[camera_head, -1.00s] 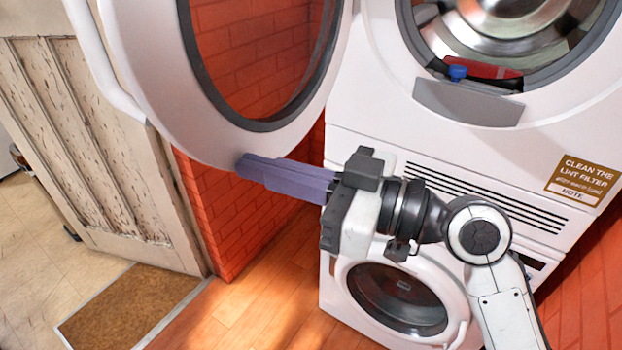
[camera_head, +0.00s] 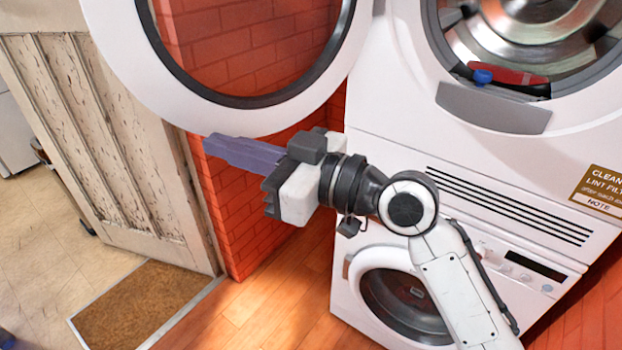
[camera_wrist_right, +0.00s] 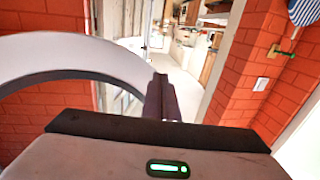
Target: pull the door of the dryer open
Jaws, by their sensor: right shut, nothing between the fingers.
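The dryer (camera_head: 395,110) is the upper white machine, with its drum opening uncovered. Its round white door (camera_head: 150,95) with a dark-rimmed window stands swung wide out to the left; its hinge side is at the dryer's left edge. My right gripper (camera_head: 212,143) is shut and empty, its purple-grey fingers pointing left just at the door's lower edge. I cannot tell whether they touch it. In the right wrist view the fingers (camera_wrist_right: 162,98) are together beside the white door rim (camera_wrist_right: 75,55). My left gripper is out of view.
A washer (camera_head: 350,285) with a round door stands below the dryer. A red and blue item (camera_head: 500,76) lies at the drum's lower lip. A worn wooden door (camera_head: 105,150) and a brown mat (camera_head: 140,305) are at left. A red brick wall (camera_head: 235,215) is behind.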

